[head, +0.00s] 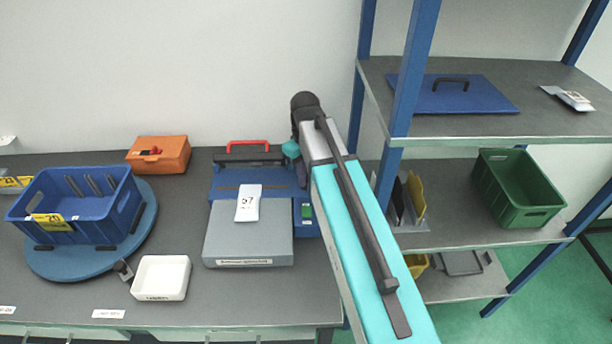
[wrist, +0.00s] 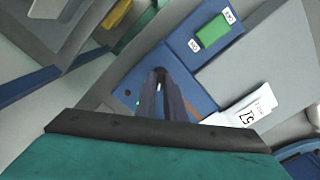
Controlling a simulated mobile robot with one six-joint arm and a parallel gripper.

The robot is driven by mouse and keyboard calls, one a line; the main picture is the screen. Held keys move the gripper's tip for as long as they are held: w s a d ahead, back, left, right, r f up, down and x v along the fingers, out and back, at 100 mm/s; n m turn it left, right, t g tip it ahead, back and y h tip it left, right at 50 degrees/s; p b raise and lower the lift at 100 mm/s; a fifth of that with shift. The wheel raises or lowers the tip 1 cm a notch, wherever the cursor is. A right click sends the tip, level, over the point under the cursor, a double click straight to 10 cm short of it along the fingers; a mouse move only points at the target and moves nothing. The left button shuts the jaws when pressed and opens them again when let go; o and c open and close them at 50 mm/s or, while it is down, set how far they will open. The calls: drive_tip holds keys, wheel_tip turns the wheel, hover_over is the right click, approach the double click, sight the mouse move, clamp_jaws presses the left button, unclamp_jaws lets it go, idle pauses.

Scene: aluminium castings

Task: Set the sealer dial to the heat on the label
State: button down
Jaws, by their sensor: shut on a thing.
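The sealer (head: 225,183) is a blue machine with a red handle bar and a grey table in front, on the bench. It also shows in the wrist view (wrist: 185,62). A white label (head: 247,203) with a two-digit number, perhaps 57, lies across the sealer's front. It shows turned round in the wrist view (wrist: 250,108). My gripper (wrist: 161,80) is shut at the blue panel, its dark fingertips close together on what appears to be the sealer dial. The fingers hide most of the dial, and its setting cannot be read. In the head view my arm hides the fingertips.
A green switch (wrist: 213,31) sits on the sealer panel near my fingers. Left on the bench are an orange box (head: 158,155), a white tray (head: 160,278) and a blue crate (head: 105,222) on a round turntable (head: 70,265). A shelf rack (head: 440,121) stands right.

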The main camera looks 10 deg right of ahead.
drive_tip(key=shift+m, duration=1.6)
drive_tip(key=c, duration=1.8)
unclamp_jaws()
drive_tip(key=shift+c, duration=0.2)
drive_tip(key=shift+r, duration=0.15)
wheel_tip(320, 180, up, 14)
drive_tip(key=p, duration=0.8)
drive_tip(key=shift+f, duration=0.25)
